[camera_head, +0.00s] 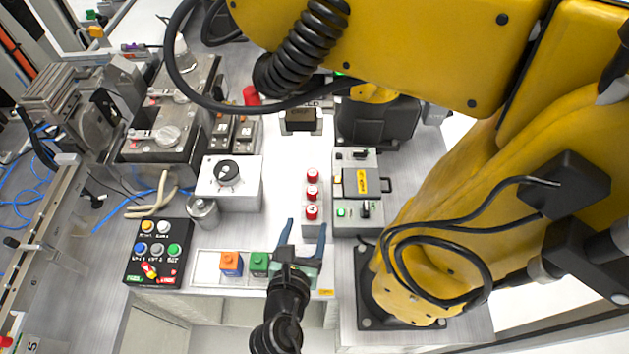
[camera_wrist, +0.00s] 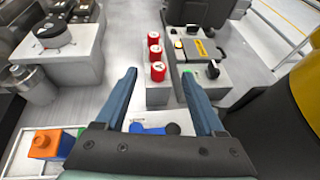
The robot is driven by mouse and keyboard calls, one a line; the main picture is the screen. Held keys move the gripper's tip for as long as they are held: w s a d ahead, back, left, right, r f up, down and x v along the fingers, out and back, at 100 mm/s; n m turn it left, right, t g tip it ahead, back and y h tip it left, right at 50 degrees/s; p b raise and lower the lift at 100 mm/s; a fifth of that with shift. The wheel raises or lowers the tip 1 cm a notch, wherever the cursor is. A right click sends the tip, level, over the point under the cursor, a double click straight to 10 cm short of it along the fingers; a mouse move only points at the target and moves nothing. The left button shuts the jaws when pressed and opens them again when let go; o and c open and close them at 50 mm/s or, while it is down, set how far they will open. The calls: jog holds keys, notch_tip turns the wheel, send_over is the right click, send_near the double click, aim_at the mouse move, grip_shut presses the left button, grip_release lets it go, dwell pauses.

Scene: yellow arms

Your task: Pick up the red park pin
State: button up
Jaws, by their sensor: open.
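Three red round knobs with white tops stand in a row on a narrow grey block (camera_head: 312,228): far (camera_head: 312,175), middle (camera_head: 312,192) and near (camera_head: 312,212). I cannot tell which, if any, is the red park pin. In the wrist view the knobs (camera_wrist: 157,72) appear just beyond the fingertips. My gripper (camera_head: 306,227) has two blue fingers, spread apart with nothing held. It also shows in the wrist view (camera_wrist: 159,76), above the table's near edge. A red cylindrical thing (camera_head: 251,95) stands farther back, partly behind a black cable.
A grey control box (camera_head: 347,215) stands right of the knobs. A white box with a black dial (camera_head: 228,188) stands left. Orange (camera_head: 231,263) and green (camera_head: 259,264) blocks sit in a tray left of my gripper. A black button panel (camera_head: 157,252) is farther left.

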send_near(312, 192)
jog(key=x, duration=0.3)
jog(key=shift+d+f, duration=0.15)
jog(key=shift+d, duration=0.2)
jog(key=shift+a+b+x, duration=0.2)
jog(key=shift+b+x, duration=0.1)
jog(key=shift+x, duration=1)
jog(key=shift+a+b+x, duration=0.15)
jog(key=shift+b+x, duration=0.1)
jog(key=shift+x, duration=1.1)
grip_shut()
